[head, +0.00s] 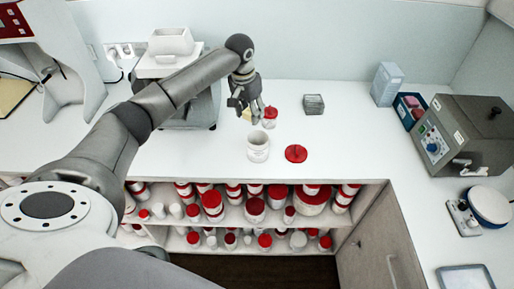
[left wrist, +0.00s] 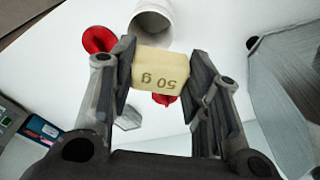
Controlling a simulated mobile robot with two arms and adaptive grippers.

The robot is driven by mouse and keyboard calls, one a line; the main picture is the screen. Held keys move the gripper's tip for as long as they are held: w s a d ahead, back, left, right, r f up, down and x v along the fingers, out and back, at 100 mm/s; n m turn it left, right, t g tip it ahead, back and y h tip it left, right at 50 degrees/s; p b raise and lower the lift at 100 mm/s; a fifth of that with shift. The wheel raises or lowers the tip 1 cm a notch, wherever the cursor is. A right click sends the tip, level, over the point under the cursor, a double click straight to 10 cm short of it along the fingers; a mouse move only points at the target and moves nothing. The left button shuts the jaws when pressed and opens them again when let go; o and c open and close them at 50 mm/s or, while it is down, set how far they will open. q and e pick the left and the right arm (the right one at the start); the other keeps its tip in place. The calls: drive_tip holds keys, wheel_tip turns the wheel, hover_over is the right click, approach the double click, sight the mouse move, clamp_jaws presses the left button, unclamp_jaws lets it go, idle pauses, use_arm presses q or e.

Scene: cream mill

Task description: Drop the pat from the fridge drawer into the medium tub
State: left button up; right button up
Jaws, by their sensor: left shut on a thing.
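My left gripper (head: 244,108) is shut on the pat (left wrist: 160,70), a pale yellow block marked "50 g" held between its two fingers. In the head view only a small yellow bit of the pat (head: 247,115) shows. An open white tub (head: 258,148) stands upright on the counter, just in front of the gripper; its open mouth also shows in the left wrist view (left wrist: 152,24). The pat is above the counter and apart from this tub. A red lid (head: 296,153) lies to the right of the tub. My right gripper is out of view.
A small red-lidded tub (head: 269,118) stands close behind the open tub, beside the gripper. A small grey box (head: 314,104) sits further right. Shelves of red-lidded tubs (head: 255,206) are below the counter.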

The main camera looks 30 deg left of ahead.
use_arm(q)
drive_tip(key=f+b, duration=0.2)
drive_tip(key=f, duration=0.1)
drive_tip(key=f+b, duration=0.1)
drive_tip(key=b, duration=0.1)
drive_tip(key=shift+w+f, duration=0.3)
drive_tip(key=shift+f, duration=0.1)
drive_tip(key=o, duration=1.1)
drive_tip(key=shift+w+f, duration=0.1)
drive_tip(key=shift+w, duration=0.1)
drive_tip(key=shift+c, duration=0.2)
drive_tip(key=shift+s, duration=0.1)
drive_tip(key=shift+r, duration=0.4)
drive_tip(key=r, duration=0.3)
drive_tip(key=s+r, duration=0.1)
drive_tip(key=r, duration=0.7)
drive_tip(key=shift+s+r, duration=0.1)
drive_tip(key=shift+s, duration=0.3)
